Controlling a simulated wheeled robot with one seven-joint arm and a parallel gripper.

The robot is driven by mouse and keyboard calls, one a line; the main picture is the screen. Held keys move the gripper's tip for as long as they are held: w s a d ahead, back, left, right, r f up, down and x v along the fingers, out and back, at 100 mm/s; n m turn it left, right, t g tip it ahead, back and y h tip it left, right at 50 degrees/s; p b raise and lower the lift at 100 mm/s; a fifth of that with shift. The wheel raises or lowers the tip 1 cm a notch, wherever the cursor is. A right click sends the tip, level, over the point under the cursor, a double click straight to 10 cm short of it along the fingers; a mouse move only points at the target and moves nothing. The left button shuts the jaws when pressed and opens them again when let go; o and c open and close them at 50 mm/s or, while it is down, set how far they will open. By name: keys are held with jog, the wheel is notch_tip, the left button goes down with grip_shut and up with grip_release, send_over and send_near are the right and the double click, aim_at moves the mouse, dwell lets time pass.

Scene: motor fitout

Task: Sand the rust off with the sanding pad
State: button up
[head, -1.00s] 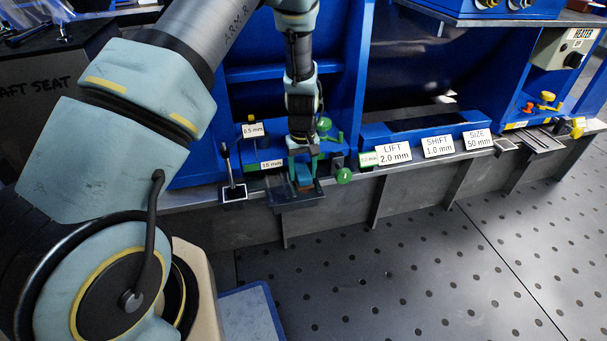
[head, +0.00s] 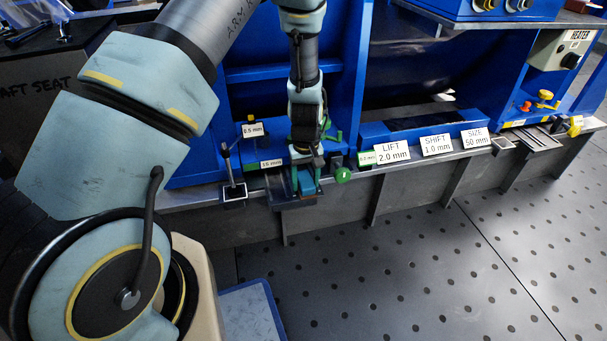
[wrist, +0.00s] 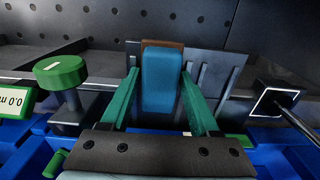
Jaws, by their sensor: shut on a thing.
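The sanding pad is a blue block with a brown edge (wrist: 160,85), seen in the wrist view between the two green fingers of my gripper (wrist: 160,72). My gripper is shut on it. In the head view the pad (head: 305,184) shows small below my gripper (head: 306,170), over a dark metal holder (head: 297,204) at the ledge's front edge. Upright grey plates of this holder stand beside the pad in the wrist view. I cannot tell whether the pad touches the holder. I can make out no rust patch in either view.
A green knob (head: 343,175) stands right of my gripper, and a black lever on a square base (head: 233,190) left of it. The perforated floor (head: 420,260) in front is clear.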

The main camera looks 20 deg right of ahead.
aim_at(303, 172)
jog(key=shift+w+d, duration=0.15)
jog(key=shift+w, duration=2.15)
jog(key=shift+s+p, duration=0.5)
jog(key=shift+s, duration=0.2)
jog(key=shift+s+a+f+p, duration=0.15)
jog(key=shift+s+p, duration=0.1)
jog(key=shift+s, duration=0.85)
jog(key=shift+s+a+f+p, duration=0.1)
jog(key=shift+s+a+p, duration=0.1)
jog(key=shift+s, duration=0.9)
jog(key=shift+w+d+r, duration=0.15)
jog(key=shift+w, duration=1.35)
jog(key=shift+w+d+r, duration=0.1)
jog(key=shift+w+d, duration=0.05)
jog(key=shift+w, duration=1.3)
jog(key=shift+s+r+p, duration=0.25)
jog(key=shift+s+p, duration=0.35)
jog(key=shift+s, duration=0.7)
jog(key=shift+s+a+f+p, duration=0.1)
jog(key=shift+s+p, duration=0.05)
jog(key=shift+s, duration=0.55)
jog(key=shift+s+a+f+p, duration=0.1)
jog(key=shift+s+p, duration=0.05)
jog(key=shift+s, duration=0.5)
jog(key=shift+w+d+f, duration=0.15)
jog(key=shift+w, duration=2.6)
